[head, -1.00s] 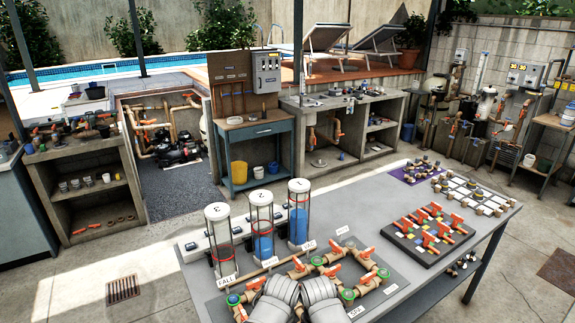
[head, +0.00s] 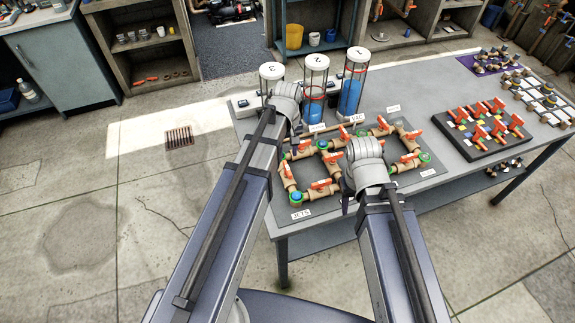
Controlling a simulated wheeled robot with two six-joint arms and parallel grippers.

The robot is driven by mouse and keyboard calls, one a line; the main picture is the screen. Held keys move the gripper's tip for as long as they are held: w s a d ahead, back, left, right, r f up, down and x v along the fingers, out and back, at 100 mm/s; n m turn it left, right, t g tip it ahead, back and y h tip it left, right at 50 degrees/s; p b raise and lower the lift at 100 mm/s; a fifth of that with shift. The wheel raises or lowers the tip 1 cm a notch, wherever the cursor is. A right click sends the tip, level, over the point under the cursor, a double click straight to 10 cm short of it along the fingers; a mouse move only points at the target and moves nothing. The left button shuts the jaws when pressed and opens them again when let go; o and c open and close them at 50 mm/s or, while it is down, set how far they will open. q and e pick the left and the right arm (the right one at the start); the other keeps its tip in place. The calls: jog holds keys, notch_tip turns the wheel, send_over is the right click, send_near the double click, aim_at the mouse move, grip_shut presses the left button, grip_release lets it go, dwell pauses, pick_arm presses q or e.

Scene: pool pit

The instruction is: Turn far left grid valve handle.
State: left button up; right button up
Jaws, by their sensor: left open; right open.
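A valve grid of brass pipes with orange handles lies on a dark board (head: 318,208) on the grey table. Its far left part shows an orange handle (head: 303,147) near the base of the tubes, just right of my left arm. Another orange handle (head: 287,170) is on the left side pipe, and one (head: 321,184) is on the near pipe. More orange handles (head: 411,135) are on the right loop. My two arms reach up over the grid, and their grey joints cover parts of it.
Three clear tubes (head: 350,95) with white numbered caps stand behind the grid; blue liquid shows in two. A dark block of orange-handled valves (head: 483,122) and a tray of fittings (head: 540,97) are to the right. The table's near edge (head: 290,237) runs beneath my arms.

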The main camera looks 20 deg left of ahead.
aim_at(287, 168)
pick_arm(q)
notch_tip(287, 168, down, 8)
jog(key=b, duration=0.7)
jog(key=shift+r, duration=0.2)
grip_shut()
